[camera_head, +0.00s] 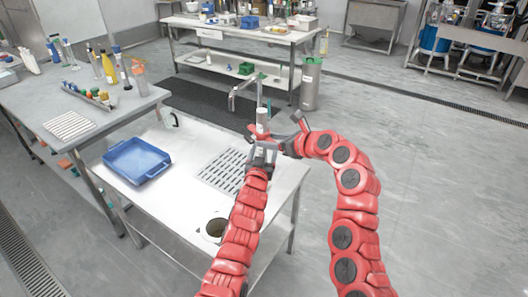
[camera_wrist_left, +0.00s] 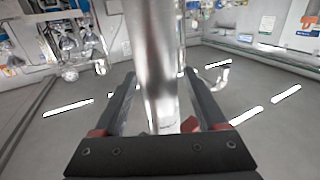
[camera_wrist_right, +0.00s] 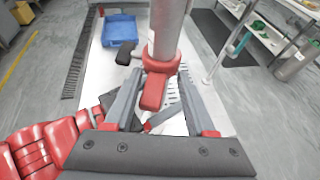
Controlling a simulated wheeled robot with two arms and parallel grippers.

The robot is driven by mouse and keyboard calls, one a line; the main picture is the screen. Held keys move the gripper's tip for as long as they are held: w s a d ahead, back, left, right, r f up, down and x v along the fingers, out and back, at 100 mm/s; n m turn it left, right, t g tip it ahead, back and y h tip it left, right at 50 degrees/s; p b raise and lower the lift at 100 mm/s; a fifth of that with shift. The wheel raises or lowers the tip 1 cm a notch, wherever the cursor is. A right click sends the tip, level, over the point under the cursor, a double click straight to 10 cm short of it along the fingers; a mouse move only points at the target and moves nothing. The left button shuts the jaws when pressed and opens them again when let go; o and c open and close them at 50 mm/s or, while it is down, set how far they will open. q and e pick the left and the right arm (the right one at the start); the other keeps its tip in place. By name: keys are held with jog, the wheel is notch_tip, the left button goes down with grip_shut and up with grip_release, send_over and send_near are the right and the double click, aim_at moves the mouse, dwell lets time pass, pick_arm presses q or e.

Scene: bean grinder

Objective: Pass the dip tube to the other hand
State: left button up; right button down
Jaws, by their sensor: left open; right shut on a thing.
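The dip tube (camera_head: 262,116) is a pale metallic cylinder, roughly upright above the sink table at the grippers. My right gripper (camera_head: 281,143) is shut on it and comes in from the right. My left gripper (camera_head: 262,150) is open, with its fingers on either side of the tube. The left wrist view shows the shiny tube (camera_wrist_left: 158,60) between these spread fingers (camera_wrist_left: 160,90). In the right wrist view the tube (camera_wrist_right: 168,30) rises beyond the fingers (camera_wrist_right: 160,85), with a red part around its lower end. The exact finger contact is hard to see in the head view.
The sink table (camera_head: 170,205) below holds a blue tray (camera_head: 137,160), a slotted drain area and a round drain hole. A bench (camera_head: 85,100) with bottles stands at the left. A metal canister (camera_head: 311,84) stands on the floor behind. The floor at the right is clear.

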pick_arm(q)
grip_shut()
pick_arm(e)
jog(key=shift+c, duration=0.8)
grip_release()
jog(key=shift+a, duration=0.1)
